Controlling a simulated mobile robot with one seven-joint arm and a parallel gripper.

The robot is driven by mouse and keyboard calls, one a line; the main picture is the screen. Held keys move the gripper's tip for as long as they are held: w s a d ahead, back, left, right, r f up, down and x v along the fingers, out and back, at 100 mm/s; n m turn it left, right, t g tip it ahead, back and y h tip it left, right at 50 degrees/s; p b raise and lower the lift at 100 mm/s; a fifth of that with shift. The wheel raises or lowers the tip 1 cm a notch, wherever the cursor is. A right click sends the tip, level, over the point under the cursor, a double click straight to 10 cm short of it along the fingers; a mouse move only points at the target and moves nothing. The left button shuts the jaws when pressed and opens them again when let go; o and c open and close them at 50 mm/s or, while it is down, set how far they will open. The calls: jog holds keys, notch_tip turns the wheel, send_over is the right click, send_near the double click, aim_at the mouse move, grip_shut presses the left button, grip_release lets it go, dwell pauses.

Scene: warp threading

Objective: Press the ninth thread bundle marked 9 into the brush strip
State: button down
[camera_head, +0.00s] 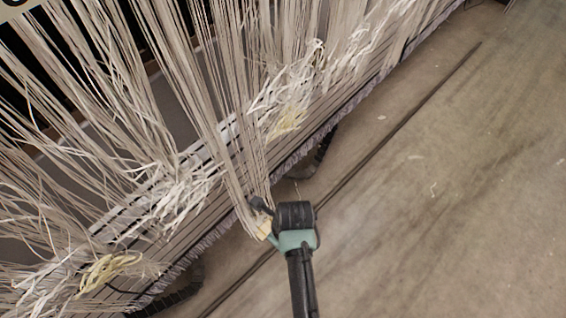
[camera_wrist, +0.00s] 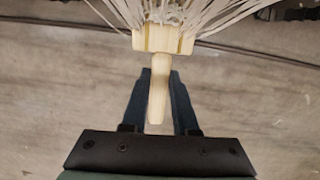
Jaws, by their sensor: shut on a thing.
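My gripper (camera_head: 262,213) is shut on the pale wooden handle (camera_wrist: 158,92) of a small clamp. The handle stands between the two dark fingers (camera_wrist: 160,78) in the wrist view. The clamp's wider head (camera_wrist: 163,41) gathers the ends of a thread bundle (camera_wrist: 170,14). In the head view this bundle (camera_head: 222,150) runs taut from the upper left down to my gripper. The grey bristly brush strip (camera_head: 297,152) runs diagonally along the machine's lower edge. My gripper is just on the floor side of it, and the bundle crosses over it. No number 9 is readable.
Other white threads (camera_head: 180,190) hang loosely in tangles over the slatted rails left of the held bundle, and more (camera_head: 290,85) lie to its upper right. Yellowish tufts (camera_head: 105,272) show among them. The concrete floor (camera_head: 440,200) on the right is open, with a dark seam.

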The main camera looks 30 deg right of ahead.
aim_at(269, 229)
jog(key=shift+w+a, duration=0.1)
jog(key=shift+w, duration=0.15)
jog(key=shift+w+a, duration=0.1)
jog(key=shift+w, duration=0.25)
jog(key=shift+w+a, duration=0.1)
jog(key=shift+w, duration=0.2)
jog(key=shift+w+a, duration=0.15)
jog(key=shift+w, duration=0.15)
jog(key=shift+w+a, duration=0.15)
jog(key=shift+w, duration=0.45)
dwell(1.0)
jog(key=s+d+p, duration=0.1)
jog(key=s+p, duration=0.1)
jog(key=s+d+p, duration=0.1)
jog(key=s+p, duration=0.1)
jog(key=s, duration=0.1)
jog(key=s+d+p, duration=0.1)
jog(key=s+p, duration=0.1)
jog(key=s, duration=0.1)
jog(key=shift+s+r, duration=0.1)
jog(key=shift+s, duration=0.15)
jog(key=shift+s+d+p, duration=0.2)
jog(key=shift+s+p, duration=0.25)
jog(key=shift+s, duration=0.15)
